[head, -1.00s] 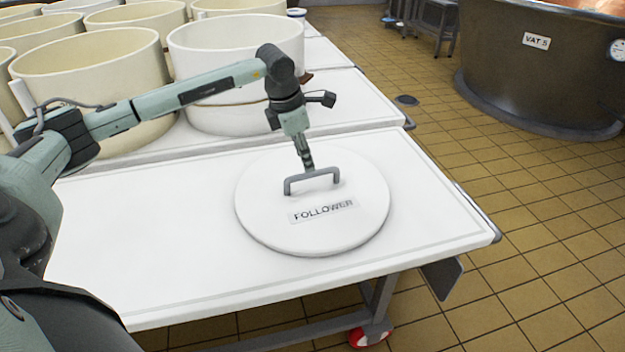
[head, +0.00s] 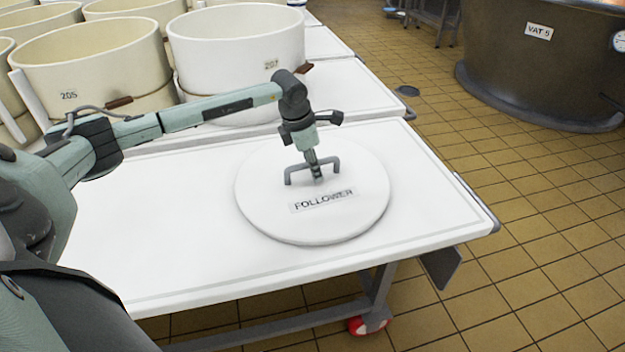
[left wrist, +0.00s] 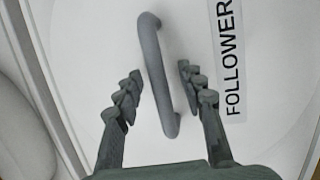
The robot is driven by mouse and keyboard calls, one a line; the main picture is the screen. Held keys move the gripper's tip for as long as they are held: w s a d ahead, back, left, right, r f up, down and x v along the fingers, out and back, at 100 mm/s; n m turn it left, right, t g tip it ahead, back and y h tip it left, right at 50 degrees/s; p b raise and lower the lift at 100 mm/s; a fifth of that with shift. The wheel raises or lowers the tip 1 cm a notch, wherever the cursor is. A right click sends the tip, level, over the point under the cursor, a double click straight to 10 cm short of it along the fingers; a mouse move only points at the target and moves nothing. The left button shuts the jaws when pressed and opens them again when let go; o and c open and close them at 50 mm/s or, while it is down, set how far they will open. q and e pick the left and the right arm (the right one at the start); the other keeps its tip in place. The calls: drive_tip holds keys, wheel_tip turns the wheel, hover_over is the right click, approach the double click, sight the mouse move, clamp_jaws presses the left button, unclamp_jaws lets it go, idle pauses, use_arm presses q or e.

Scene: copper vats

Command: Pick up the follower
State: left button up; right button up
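My left gripper (head: 318,178) is down at the handle in the head view. In the left wrist view my left gripper (left wrist: 158,82) is open, with one finger on each side of the handle (left wrist: 158,75). Gaps show between the fingers and the bar. The follower (left wrist: 90,50) fills most of that view. My right gripper is not in view.
The white table (head: 130,240) has free room left of the follower. Large cream and white hoops (head: 235,60) stand behind it. A copper vat (head: 530,70) marked VAT 5 stands on the tiled floor at the back right.

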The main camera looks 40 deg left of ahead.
use_arm(q)
drive_tip(key=shift+f, duration=0.2)
drive_tip(key=shift+c, duration=0.2)
clamp_jaws()
idle(0.4)
drive_tip(key=shift+w+r, duration=0.15)
